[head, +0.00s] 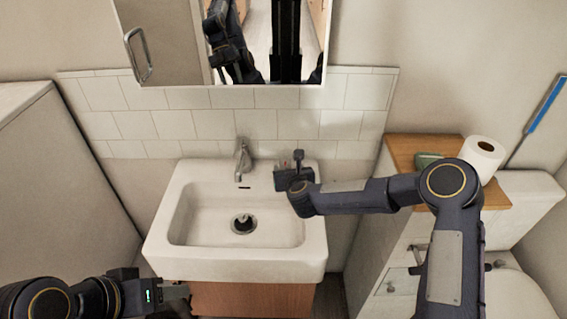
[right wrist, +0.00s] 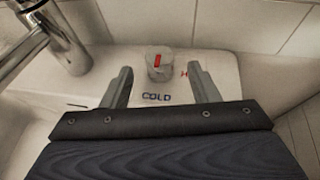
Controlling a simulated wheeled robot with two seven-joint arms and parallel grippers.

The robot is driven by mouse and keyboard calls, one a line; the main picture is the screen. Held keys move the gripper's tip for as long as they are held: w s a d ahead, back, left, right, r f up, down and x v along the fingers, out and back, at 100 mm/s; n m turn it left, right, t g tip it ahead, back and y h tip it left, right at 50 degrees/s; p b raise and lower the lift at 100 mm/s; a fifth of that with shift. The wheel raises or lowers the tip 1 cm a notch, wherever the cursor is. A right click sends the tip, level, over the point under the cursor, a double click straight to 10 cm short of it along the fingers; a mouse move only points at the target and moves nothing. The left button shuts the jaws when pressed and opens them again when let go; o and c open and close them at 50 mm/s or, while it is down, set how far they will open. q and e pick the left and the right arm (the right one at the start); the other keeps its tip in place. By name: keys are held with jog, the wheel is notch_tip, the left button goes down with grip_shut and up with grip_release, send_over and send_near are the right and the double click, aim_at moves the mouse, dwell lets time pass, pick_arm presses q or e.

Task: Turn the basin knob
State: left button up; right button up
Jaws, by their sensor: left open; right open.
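The basin knob (right wrist: 158,66) is a small pale knob with a red mark on top, on the basin's back ledge. In the right wrist view it stands between and slightly beyond the fingertips of my right gripper (right wrist: 160,72), with a gap on each side. That gripper is open and empty. In the head view my right gripper (head: 291,165) is over the back right corner of the white basin (head: 312,240) and mostly hides the knob. My left gripper (head: 178,292) is open and empty, low at the basin's front left.
A metal faucet (head: 242,160) stands at the basin's back, left of the knob. The ledge bears a COLD label (right wrist: 157,97). A mirror cabinet (head: 170,45) hangs above. A toilet paper roll (head: 481,158) sits on a wooden shelf at right.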

aim_at(287, 166)
jog(key=x, duration=0.5)
jog(key=shift+p, duration=0.4)
jog(key=c, duration=1)
